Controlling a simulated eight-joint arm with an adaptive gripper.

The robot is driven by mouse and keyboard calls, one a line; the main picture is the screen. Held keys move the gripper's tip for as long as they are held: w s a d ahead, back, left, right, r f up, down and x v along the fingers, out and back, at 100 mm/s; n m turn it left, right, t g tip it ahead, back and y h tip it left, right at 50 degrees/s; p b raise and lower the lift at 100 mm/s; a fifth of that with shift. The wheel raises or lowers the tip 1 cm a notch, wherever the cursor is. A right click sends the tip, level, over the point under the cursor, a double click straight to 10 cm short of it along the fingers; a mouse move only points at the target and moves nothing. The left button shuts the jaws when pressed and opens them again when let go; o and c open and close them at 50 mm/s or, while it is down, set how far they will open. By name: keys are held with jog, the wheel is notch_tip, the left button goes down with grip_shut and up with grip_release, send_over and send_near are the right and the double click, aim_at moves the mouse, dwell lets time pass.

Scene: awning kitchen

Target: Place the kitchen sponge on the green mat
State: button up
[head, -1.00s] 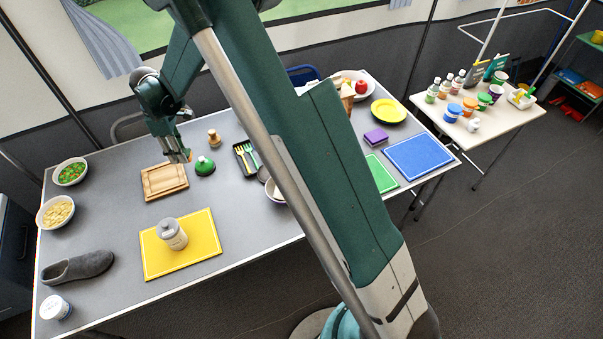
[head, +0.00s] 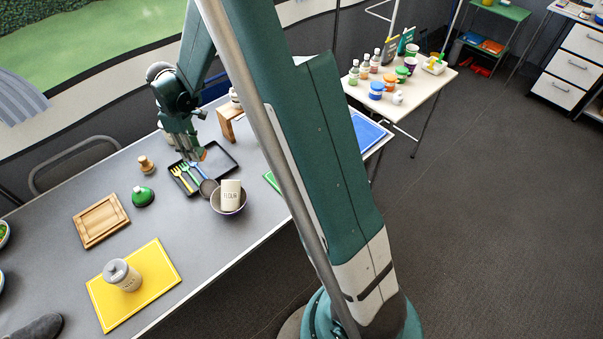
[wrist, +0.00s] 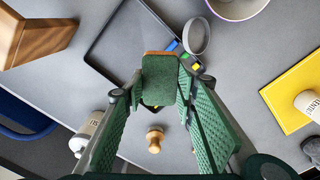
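My gripper (head: 192,152) is in the air over the black cutlery tray in the head view. In the wrist view my gripper (wrist: 162,86) is shut on a small block, which I take to be the kitchen sponge (wrist: 160,82), with a speckled green face and a brown-orange edge. A bit of the sponge's orange (head: 203,155) shows at the fingertips in the head view. The green mat (head: 271,180) shows only as a sliver left of my arm link; the arm hides the rest.
The black tray (head: 226,153) holds coloured forks. Near it stand a bowl (head: 228,205) with a flour container and a wooden block (head: 229,122). A blue mat (head: 368,133) lies partly hidden at the right. A yellow mat (head: 160,262) with a jar and a wooden board (head: 101,221) lie left.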

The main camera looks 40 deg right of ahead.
jog(key=s+d+m+b, duration=0.1)
jog(key=s+d+m, duration=0.3)
jog(key=s+d, duration=0.8)
jog(key=s+d+m, duration=0.4)
jog(key=s+d, duration=0.9)
jog(key=d, duration=0.5)
jog(key=shift+s+f+b, duration=0.15)
jog(key=shift+f+b, duration=0.25)
jog(key=shift+f, duration=0.05)
jog(key=shift+f, duration=0.1)
jog(key=shift+f+b, duration=0.8)
jog(key=shift+f, duration=2.25)
jog(key=shift+f+b, duration=0.5)
jog(key=shift+f, duration=1.35)
jog(key=shift+f, duration=0.2)
